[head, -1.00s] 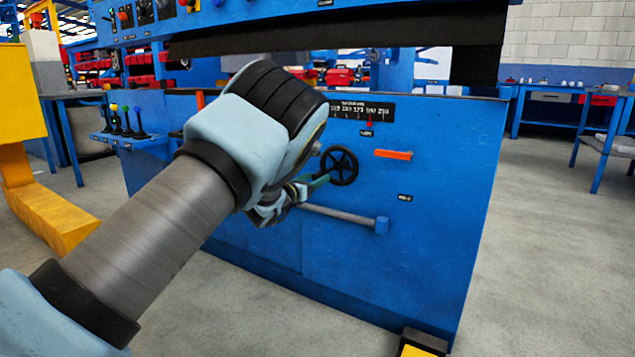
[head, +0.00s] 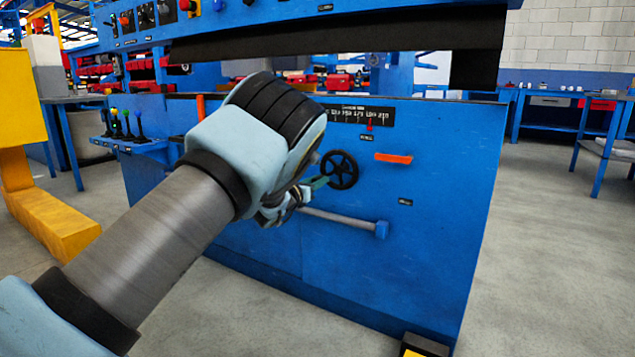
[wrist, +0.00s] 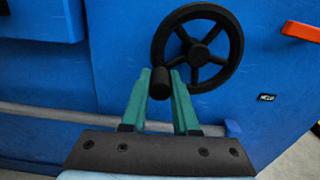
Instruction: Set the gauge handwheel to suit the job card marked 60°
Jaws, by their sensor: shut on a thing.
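The black spoked handwheel (head: 343,169) is on the front of the blue machine, right of my gripper (head: 314,184). In the wrist view the handwheel (wrist: 197,47) shows above the fingers. Its crank knob (wrist: 159,84) sits at the rim's lower left, between the green fingertips of my gripper (wrist: 161,88), which are shut on it. Above the wheel, a black scale (head: 356,115) carries white numbers and a red pointer (head: 370,124) toward its right part. The numbers are too small to read surely. I see no job card that I can make out.
An orange handle (head: 394,158) sticks out right of the wheel. A grey bar with a blue end block (head: 381,229) runs below it. Levers with coloured knobs (head: 125,122) stand at the left. Open floor lies to the right.

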